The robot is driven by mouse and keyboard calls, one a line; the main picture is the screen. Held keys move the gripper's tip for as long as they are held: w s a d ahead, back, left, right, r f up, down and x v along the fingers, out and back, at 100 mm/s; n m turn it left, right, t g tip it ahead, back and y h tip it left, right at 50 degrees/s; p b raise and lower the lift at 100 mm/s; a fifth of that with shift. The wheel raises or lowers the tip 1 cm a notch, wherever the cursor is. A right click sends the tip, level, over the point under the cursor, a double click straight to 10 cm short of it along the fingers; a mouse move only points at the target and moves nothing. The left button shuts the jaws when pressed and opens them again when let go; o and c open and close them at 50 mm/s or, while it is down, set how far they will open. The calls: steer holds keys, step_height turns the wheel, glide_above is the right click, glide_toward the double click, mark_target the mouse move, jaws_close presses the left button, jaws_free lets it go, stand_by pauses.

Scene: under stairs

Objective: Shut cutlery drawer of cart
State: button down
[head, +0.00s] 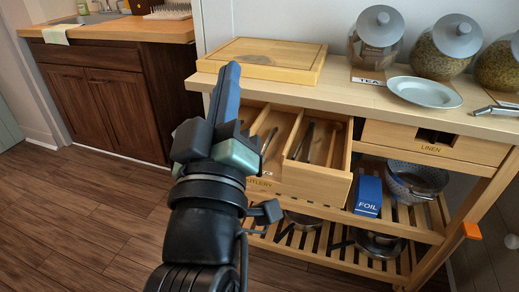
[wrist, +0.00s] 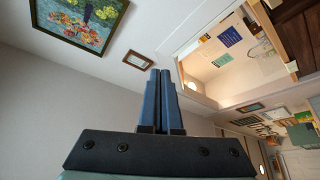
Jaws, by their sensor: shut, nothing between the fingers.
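The wooden cutlery drawer (head: 322,187) of the cart stands pulled out toward me in the head view. It has compartments with a few utensils in it. Its front lettering is partly hidden by my arm. The cart's light wood top (head: 345,93) is above it. My gripper (head: 230,80) is shut and empty, with its blue fingers pointing up and away, in front of the drawer's left part in the picture. I cannot tell whether it touches the drawer. In the wrist view the two blue fingers (wrist: 160,100) lie side by side, and the drawer is not seen.
The linen drawer (head: 437,143) looks shut. A cutting board (head: 262,62), jars (head: 375,40) and an oval dish (head: 424,92) stand on the cart top. A blue foil box (head: 369,195) and a colander (head: 416,179) are below. Wooden floor (head: 90,220) is clear at left.

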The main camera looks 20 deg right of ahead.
steer(key=d+f+n+g+h+p, duration=0.25)
steer(key=f+n+g+p, duration=0.2)
steer(key=f, duration=0.25)
steer(key=n+g+p, duration=0.2)
steer(key=n+p, duration=1.1)
steer(key=n, duration=0.8)
glide_toward(307, 186)
steer(key=x, duration=0.7)
